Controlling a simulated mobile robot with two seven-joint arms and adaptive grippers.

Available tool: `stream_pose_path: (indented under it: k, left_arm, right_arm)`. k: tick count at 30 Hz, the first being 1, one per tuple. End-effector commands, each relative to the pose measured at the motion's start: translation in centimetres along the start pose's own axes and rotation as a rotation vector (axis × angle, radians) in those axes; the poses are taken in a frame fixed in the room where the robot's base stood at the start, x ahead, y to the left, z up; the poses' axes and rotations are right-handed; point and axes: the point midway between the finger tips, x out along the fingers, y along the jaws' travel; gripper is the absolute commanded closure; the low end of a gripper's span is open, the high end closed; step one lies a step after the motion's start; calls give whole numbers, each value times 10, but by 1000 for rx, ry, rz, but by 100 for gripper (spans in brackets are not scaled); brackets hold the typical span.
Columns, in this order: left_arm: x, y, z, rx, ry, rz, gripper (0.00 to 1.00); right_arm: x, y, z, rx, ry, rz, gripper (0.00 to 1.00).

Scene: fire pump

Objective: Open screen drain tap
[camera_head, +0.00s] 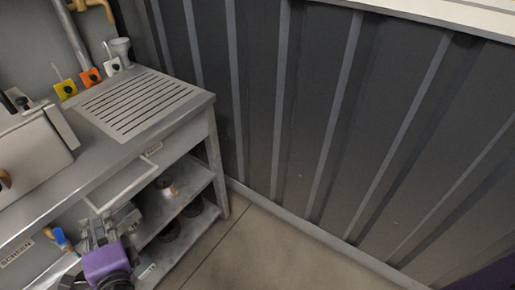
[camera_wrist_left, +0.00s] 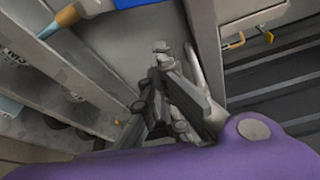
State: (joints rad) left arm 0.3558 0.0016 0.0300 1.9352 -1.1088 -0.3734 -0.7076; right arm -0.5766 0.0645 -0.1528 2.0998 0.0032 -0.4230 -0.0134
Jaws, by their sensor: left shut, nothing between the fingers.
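The screen drain tap (camera_head: 62,239) has a blue handle and brass-coloured ends. It sits at the lower left, beside a label reading SCREEN (camera_head: 17,252). In the left wrist view, a blue part (camera_wrist_left: 128,3) and a brass piece (camera_wrist_left: 68,14) show at the top edge, partly cut off; they look like this tap. My left gripper (camera_head: 98,224), behind its purple wrist, is just right of the tap and apart from it. In the left wrist view, its fingers (camera_wrist_left: 163,52) are shut and empty, below the blue part. My right gripper is not in view.
A grey metal bench (camera_head: 100,160) with a slotted drain panel (camera_head: 140,103) stands at the left. Its shelves (camera_head: 172,208) hold several dark round items close to my left gripper. A ribbed dark wall (camera_head: 330,120) stands behind. The floor (camera_head: 250,250) right of the bench is clear.

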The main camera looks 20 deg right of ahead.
Motion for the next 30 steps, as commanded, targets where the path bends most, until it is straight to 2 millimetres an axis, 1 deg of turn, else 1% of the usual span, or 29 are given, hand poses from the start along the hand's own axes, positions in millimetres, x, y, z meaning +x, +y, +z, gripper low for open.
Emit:
stream_pose_path:
  k: [1, 2, 3, 9, 12, 15, 21, 30]
  left_arm:
    - [2, 2, 0, 0, 0, 0, 100]
    - [-6, 4, 1, 0, 0, 5, 100]
    - [-18, 5, 0, -1, 0, 6, 100]
    - [-64, 3, 0, -1, 0, 5, 100]
    - [-80, 3, 1, -1, -2, 5, 100]
    - [-91, 2, 0, -1, 0, 3, 100]
    - [-99, 0, 0, 0, 0, 1, 100]
    - [-98, 0, 0, 0, 0, 1, 100]
  right_arm:
    - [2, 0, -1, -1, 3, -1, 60]
    - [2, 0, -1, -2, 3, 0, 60]
    - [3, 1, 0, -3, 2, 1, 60]
    - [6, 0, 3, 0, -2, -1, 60]
    - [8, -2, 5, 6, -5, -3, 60]
    - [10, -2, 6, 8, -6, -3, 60]
    - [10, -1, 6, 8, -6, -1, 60]
    - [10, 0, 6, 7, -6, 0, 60]
